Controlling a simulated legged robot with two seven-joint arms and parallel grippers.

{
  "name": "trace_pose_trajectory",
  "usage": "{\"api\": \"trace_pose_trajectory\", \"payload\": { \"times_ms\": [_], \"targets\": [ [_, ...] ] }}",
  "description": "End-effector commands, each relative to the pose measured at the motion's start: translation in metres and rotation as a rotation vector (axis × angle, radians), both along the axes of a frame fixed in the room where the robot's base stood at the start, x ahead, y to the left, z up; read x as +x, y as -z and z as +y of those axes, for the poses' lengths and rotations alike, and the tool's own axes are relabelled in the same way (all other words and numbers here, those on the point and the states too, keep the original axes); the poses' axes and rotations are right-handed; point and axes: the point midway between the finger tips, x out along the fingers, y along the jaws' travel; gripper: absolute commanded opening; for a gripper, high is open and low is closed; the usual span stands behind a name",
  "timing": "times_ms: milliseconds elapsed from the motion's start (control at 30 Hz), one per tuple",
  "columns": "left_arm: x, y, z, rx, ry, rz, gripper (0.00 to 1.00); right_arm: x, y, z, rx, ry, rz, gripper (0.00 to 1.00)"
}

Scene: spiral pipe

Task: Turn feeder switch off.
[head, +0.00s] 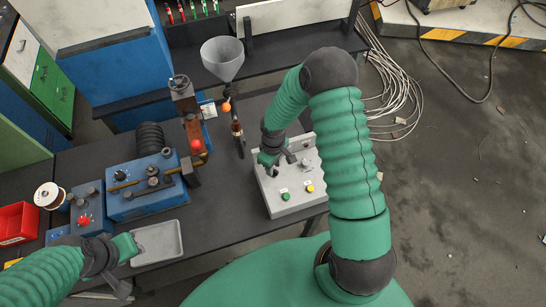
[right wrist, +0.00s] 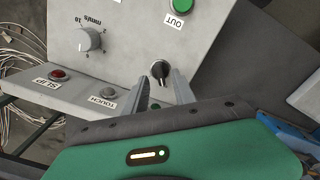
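A grey control box (head: 293,190) stands on the dark table, with a green button (head: 286,197) and a yellow button (head: 310,188) near its front. In the right wrist view, a black rotary switch (right wrist: 160,70) sits on the box's panel. No label for it is readable. My right gripper (head: 277,168) is over the box's left part. In the right wrist view its two fingers (right wrist: 163,86) are apart, with the switch at the gap between their tips. Contact cannot be told. My left gripper (head: 122,267) is at the grey tray's left edge, its fingers unclear.
A blue machine (head: 145,188), funnel (head: 222,57) and grey tray (head: 157,243) stand left of the box. Cables (head: 393,90) lie at right.

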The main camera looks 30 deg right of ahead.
Motion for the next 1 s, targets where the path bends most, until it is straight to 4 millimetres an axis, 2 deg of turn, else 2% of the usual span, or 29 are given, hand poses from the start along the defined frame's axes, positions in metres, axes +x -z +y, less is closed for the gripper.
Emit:
{"api": "trace_pose_trajectory", "payload": {
  "times_ms": [167,400,500,700,1000],
  "targets": [
    [0.000,0.006,0.000,0.000,0.000,0.000,0.36,0.002,-0.041,-0.002,-0.002,0.002,-0.007,0.32],
    [0.000,0.010,0.000,0.000,0.000,0.000,0.36,0.002,-0.112,-0.002,-0.003,0.001,-0.007,0.32],
    [0.000,0.012,0.000,0.000,0.000,0.000,0.36,0.002,-0.135,-0.001,-0.002,-0.001,-0.005,0.32],
    [0.000,0.013,0.000,0.000,0.000,0.000,0.36,0.002,-0.158,-0.001,0.000,-0.002,-0.001,0.32],
    [0.000,0.012,0.000,0.000,0.000,0.000,0.36,0.001,-0.159,0.000,0.001,-0.002,0.000,0.32]
  ]
}}
